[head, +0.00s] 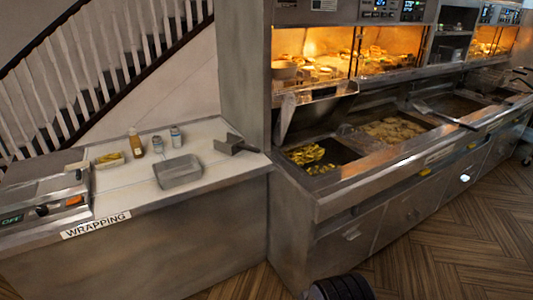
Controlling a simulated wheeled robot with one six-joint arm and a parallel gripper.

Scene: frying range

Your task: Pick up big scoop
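A grey metal scoop (229,146) lies at the right end of the white-topped wrapping counter, close to the steel pillar. Its handle points right, toward the counter's edge. A long-handled flat metal tool (443,115) lies across the fryer further right. I cannot tell for certain which of these is the big scoop; the one on the counter has the scoop shape.
The counter (131,195) also holds a grey metal tray (179,171), bottles, a small food tray (109,159) and a steel appliance (45,205) at left. The fryer range (390,165) fills the right, with food in its wells.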

